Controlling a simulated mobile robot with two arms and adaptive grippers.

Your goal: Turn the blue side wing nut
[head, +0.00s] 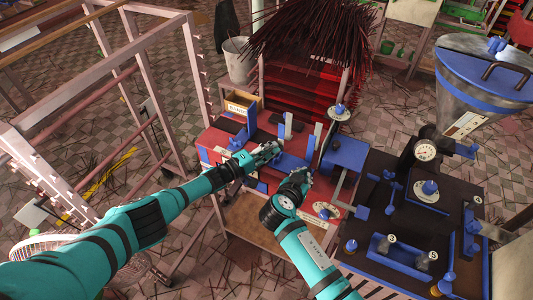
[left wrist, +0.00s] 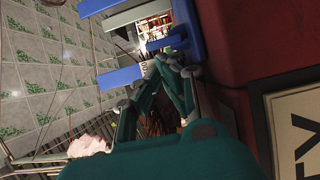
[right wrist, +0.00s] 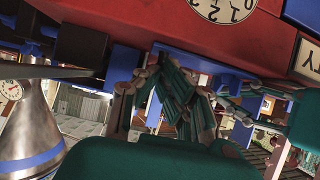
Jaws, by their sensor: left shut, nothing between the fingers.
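Several blue knobs and nut-like parts show in the head view, one on a round plate (head: 338,110) at the back and one on the dark machine top (head: 429,187). I cannot tell which is the side wing nut. My left gripper (head: 272,150) is shut and empty over the red machine (head: 217,142), beside its blue upright parts. In the left wrist view its fingers (left wrist: 168,60) come together near blue bars (left wrist: 120,77). My right gripper (head: 300,180) is just below and right of it, near the red machine's front; its opening is unclear among overlapping parts in its wrist view.
The dark machine (head: 400,215) with blue fittings and a gauge (head: 425,150) stands at the right. A steel hopper with a blue band (head: 470,95) is behind it. A bundle of dark incense sticks (head: 310,35) is at the back. A pinkish frame rack (head: 180,90) stands left.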

